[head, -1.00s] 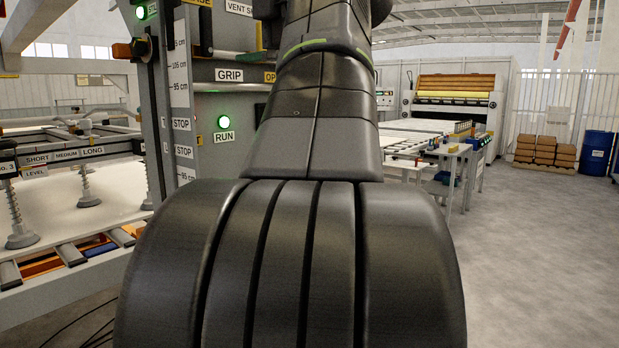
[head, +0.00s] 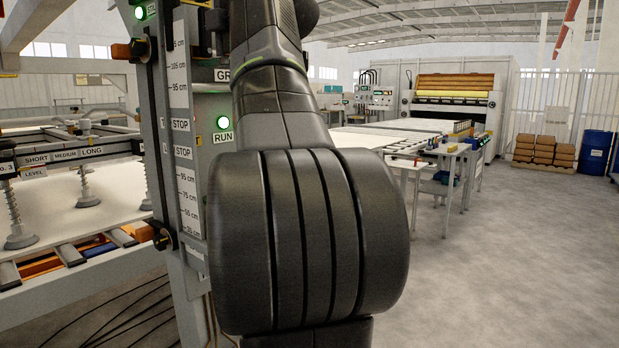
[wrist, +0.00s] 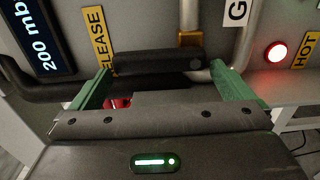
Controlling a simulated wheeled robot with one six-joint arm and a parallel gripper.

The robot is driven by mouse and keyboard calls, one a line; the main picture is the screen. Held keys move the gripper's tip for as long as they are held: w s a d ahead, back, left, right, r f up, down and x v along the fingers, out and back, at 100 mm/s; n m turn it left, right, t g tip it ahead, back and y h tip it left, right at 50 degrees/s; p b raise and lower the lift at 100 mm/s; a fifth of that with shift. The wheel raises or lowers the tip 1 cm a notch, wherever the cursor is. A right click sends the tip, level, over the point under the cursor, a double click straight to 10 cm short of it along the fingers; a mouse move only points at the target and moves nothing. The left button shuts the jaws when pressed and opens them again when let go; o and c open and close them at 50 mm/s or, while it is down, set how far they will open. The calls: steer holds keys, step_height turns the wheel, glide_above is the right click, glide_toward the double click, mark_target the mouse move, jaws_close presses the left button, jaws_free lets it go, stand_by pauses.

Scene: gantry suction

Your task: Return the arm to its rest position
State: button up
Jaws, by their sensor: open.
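My arm (head: 310,240) fills the middle of the head view, its large dark rounded joint in front of the control column. My gripper is out of sight there. In the wrist view my gripper (wrist: 163,72) is open, with its two green fingers wide apart. A dark handle-like bar (wrist: 158,62) shows between the fingertips, in front of a grey panel (wrist: 150,20). I cannot tell whether the fingers touch it. A small red part (wrist: 119,103) shows beside the left finger.
The wrist view has a "200 mb" display (wrist: 40,35), a yellow RELEASE label (wrist: 99,40) and a lit red lamp (wrist: 277,52). In the head view a green RUN lamp (head: 223,122) glows on the column. A workbench (head: 440,155) stands right of my arm; open floor lies beyond.

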stand_by(0.3)
steer(key=v, duration=1.4)
steer(key=w+a+m+p, duration=0.8)
steer(key=w+m+p, duration=0.3)
steer(key=p, duration=0.8)
steer(key=shift+w+a+f+m, duration=0.15)
steer(key=shift+w+a+m, duration=0.1)
steer(key=shift+a+m, duration=0.25)
stand_by(0.3)
steer(key=shift+w+d+f+m+p, duration=0.15)
steer(key=shift+m+p, duration=0.35)
steer(key=shift+p, duration=0.5)
steer(key=shift+f, duration=0.25)
